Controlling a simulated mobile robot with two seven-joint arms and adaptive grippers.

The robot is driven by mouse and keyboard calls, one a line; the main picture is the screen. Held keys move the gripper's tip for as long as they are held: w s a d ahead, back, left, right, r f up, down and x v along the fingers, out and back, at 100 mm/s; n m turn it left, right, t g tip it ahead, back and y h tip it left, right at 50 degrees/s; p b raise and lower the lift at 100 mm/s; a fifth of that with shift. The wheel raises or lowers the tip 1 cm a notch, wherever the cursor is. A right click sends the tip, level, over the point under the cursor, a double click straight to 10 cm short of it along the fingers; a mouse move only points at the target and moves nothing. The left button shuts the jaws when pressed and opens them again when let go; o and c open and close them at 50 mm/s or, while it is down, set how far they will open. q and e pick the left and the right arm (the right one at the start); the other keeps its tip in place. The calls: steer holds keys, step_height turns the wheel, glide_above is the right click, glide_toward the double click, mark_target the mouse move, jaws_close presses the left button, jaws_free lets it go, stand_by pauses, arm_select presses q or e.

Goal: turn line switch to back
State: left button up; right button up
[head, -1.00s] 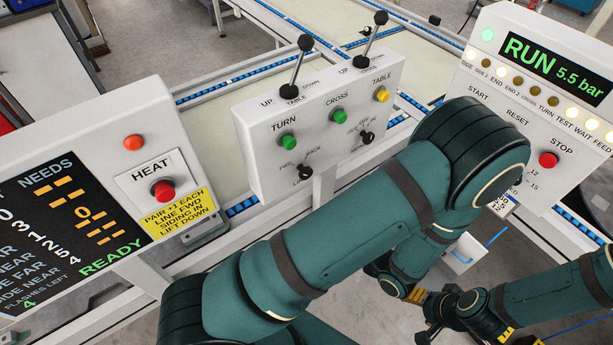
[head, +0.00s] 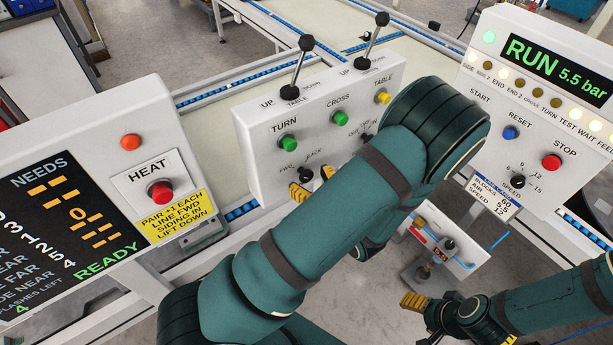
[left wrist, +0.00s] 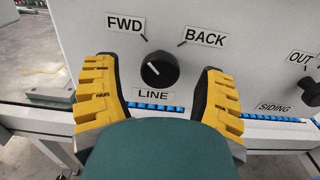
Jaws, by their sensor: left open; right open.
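The line switch is a black round knob (left wrist: 160,69) with a white mark on the white panel, between the FWD and BACK labels and above the LINE label. Its mark points up-left, toward FWD. In the head view the knob (head: 306,174) is small and partly crowded by my left gripper (head: 313,183). In the left wrist view my left gripper (left wrist: 158,72) is open, with one yellow-and-black finger on each side of the knob; I see gaps on both sides. My right gripper (head: 414,301) is open at lower right, away from the panel.
The panel also has a siding knob (left wrist: 312,93), green TURN button (head: 288,143), green CROSS button (head: 339,118), yellow TABLE button (head: 382,97) and two levers. A HEAT button (head: 160,192) is left; a red STOP button (head: 551,162) is right. My left arm covers the panel's lower right.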

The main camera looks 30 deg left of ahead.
arm_select(q)
steer(key=shift+x, duration=0.8)
steer(key=c, duration=1.2)
jaws_close()
